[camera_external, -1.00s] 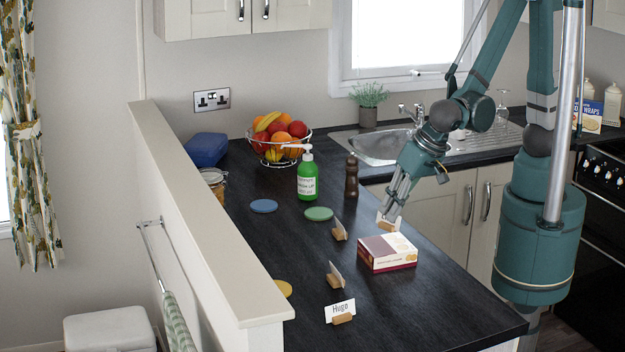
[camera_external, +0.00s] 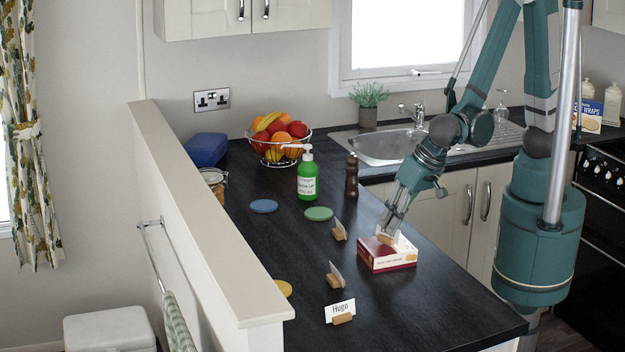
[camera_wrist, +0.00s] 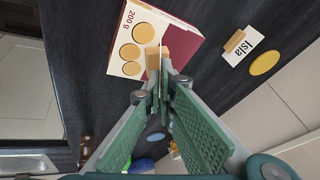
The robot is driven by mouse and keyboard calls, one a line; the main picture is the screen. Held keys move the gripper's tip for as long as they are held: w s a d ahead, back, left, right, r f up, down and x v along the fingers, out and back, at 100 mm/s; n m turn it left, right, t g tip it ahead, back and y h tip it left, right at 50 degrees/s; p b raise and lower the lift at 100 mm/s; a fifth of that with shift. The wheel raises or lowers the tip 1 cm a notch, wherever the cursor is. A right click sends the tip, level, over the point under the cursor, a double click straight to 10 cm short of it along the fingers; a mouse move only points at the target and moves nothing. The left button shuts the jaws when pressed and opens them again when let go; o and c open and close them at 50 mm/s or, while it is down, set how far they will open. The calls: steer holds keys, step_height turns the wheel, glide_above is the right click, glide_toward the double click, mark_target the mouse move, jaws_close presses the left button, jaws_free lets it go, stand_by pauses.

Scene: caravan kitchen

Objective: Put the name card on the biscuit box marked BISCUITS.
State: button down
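The biscuit box (camera_external: 390,260) is maroon and cream and lies flat on the dark worktop. The wrist view shows its top (camera_wrist: 130,50) with round biscuits and "200 g"; the word BISCUITS is not legible. My gripper (camera_external: 391,228) is shut on a name card (camera_external: 388,239) with a wooden foot. The foot also shows in the wrist view (camera_wrist: 170,54), over the box's edge. The card's face is mostly hidden between the fingers. It is over the box top; I cannot tell whether it touches.
Other cards stand on the worktop: "Hugo" (camera_external: 340,309), "Isla" (camera_wrist: 242,46) and one farther back (camera_external: 339,231). Blue (camera_external: 264,206), green (camera_external: 319,214) and yellow (camera_wrist: 264,63) discs lie around. A green soap bottle (camera_external: 307,178), pepper mill (camera_external: 351,178) and fruit bowl (camera_external: 277,140) stand behind.

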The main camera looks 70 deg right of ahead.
steer(key=shift+f, duration=0.25)
steer(key=shift+f, duration=0.15)
steer(key=c, duration=2.7)
jaws_free()
steer(key=shift+r, duration=0.25)
steer(key=shift+p+v, duration=0.55)
steer(key=shift+v, duration=5.4)
steer(key=shift+s, duration=0.1)
